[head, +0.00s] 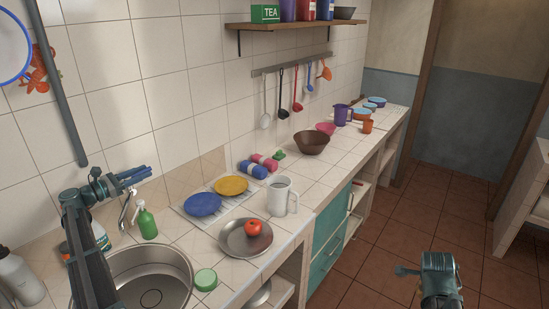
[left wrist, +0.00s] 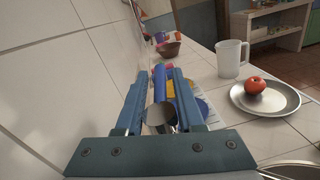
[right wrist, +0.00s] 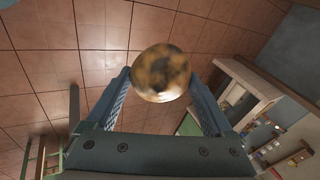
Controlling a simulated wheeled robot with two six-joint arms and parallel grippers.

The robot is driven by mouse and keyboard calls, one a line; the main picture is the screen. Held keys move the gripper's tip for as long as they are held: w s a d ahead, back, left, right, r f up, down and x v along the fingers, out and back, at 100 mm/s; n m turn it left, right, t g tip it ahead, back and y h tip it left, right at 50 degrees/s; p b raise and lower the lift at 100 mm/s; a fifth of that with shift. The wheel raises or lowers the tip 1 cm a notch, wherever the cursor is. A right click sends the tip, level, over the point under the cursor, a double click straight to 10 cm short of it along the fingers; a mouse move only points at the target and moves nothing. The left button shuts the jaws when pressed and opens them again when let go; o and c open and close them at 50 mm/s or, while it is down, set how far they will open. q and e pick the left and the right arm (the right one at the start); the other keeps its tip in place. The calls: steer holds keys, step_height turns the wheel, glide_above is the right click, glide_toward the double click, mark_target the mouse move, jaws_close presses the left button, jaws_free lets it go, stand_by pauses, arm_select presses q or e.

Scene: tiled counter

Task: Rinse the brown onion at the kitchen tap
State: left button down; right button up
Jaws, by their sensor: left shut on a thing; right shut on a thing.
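The brown onion (right wrist: 160,74) is held between the fingers of my right gripper (right wrist: 160,92), over the floor in the right wrist view. In the head view my right gripper (head: 428,270) is low at the right, off the counter; the onion cannot be made out there. The metal tap (head: 126,212) stands at the back of the round steel sink (head: 187,268). My left gripper (head: 136,175) is at the tap's top, its fingers on either side of the metal part (left wrist: 160,118) in the left wrist view. No water stream can be seen.
A green soap bottle (head: 147,223) and green sponge (head: 206,279) are near the sink. A white jug (head: 281,197) and blue plate (head: 203,204) stand beyond. The floor at the right is clear.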

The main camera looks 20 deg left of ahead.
arm_select(q)
steer(key=c, duration=0.8)
jaws_free()
steer(key=shift+c, duration=0.2)
steer(key=shift+s, duration=0.1)
steer(key=v, duration=1.2)
steer(key=shift+c, duration=0.3)
